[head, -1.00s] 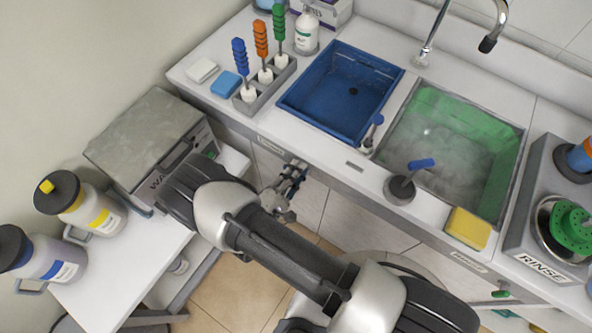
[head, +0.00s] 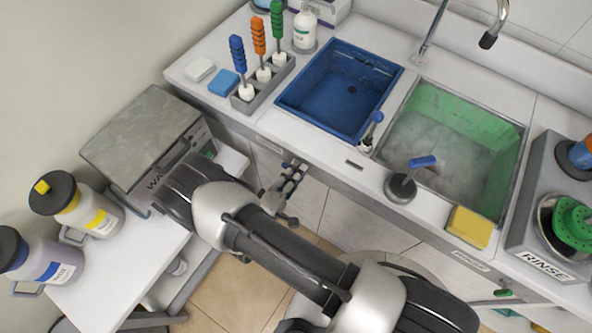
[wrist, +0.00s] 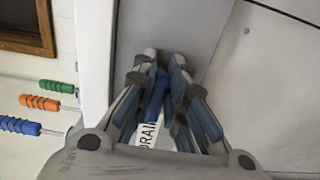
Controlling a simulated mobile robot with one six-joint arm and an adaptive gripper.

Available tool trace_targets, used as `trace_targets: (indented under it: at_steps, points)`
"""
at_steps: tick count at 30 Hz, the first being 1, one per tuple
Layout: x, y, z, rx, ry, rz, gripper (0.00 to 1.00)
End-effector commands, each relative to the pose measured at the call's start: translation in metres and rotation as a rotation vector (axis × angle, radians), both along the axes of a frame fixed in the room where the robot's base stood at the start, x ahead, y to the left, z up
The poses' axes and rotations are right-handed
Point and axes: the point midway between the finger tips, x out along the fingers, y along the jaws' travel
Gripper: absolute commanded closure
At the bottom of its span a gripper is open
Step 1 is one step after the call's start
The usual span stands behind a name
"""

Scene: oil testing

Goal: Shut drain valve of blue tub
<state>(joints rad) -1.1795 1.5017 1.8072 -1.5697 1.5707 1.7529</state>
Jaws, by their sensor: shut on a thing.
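The blue tub (head: 325,107) is set into the white counter, left of the green-lined sink, and looks empty. My gripper (head: 298,166) is below the tub's front edge, at the counter's front panel. In the wrist view its fingers (wrist: 162,72) are closed around a blue valve handle (wrist: 154,97). A white label reading "DRAIN" (wrist: 150,134) is beside the handle, partly covered by the fingers. In the head view the handle is hidden by my gripper, and whether the valve is open or shut cannot be told.
A steaming green-lined sink (head: 500,150) is to the right. A rack (head: 268,83) with coloured-handled tools stands left of the tub. A grey machine (head: 140,130) is nearby.

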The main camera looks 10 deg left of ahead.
Motion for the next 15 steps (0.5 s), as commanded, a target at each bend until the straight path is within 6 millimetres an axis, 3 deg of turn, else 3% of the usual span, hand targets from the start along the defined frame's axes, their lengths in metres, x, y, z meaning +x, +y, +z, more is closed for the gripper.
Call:
trace_targets:
  at_steps: [4, 5, 15]
  points:
    - [0.0000, 0.0001, -0.0004, 0.002, 0.000, 0.000, 1.00]
    - [0.0000, 0.0001, -0.0004, 0.002, 0.000, 0.000, 0.86]
    - [0.0000, 0.0001, -0.0002, 0.001, 0.000, 0.000, 0.67]
